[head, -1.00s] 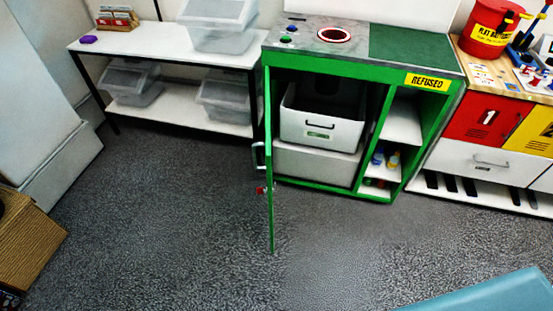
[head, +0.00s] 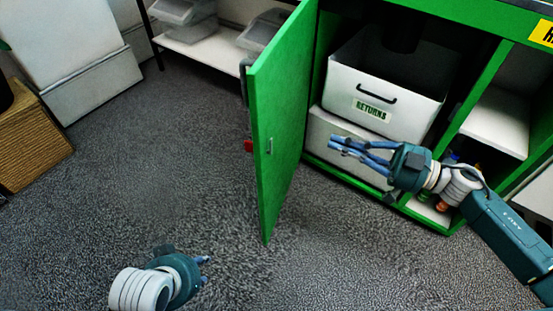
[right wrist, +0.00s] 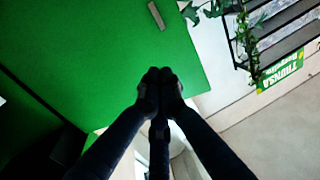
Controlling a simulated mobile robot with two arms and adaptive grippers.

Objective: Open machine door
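The green machine door (head: 280,125) stands open, swung out from the left side of the green cabinet. Its inner face is toward me, with a small metal plate near the free edge. The outer handle is mostly hidden behind it. My right gripper (head: 338,145) is in front of the cabinet opening, to the right of the door and apart from it. Its fingertips are together and empty in the right wrist view (right wrist: 159,78), with the green door panel (right wrist: 110,50) beyond. My left gripper (head: 206,271) is low at the bottom, left of the door; its finger gap is unclear.
Inside the cabinet (head: 480,75) is a white bin (head: 345,85) labelled RETURNS, above another white box. Side shelves (head: 495,125) are at the right. A white rack (head: 190,42) with clear bins stands behind the door. Floor to the left is clear up to a cardboard box (head: 35,145).

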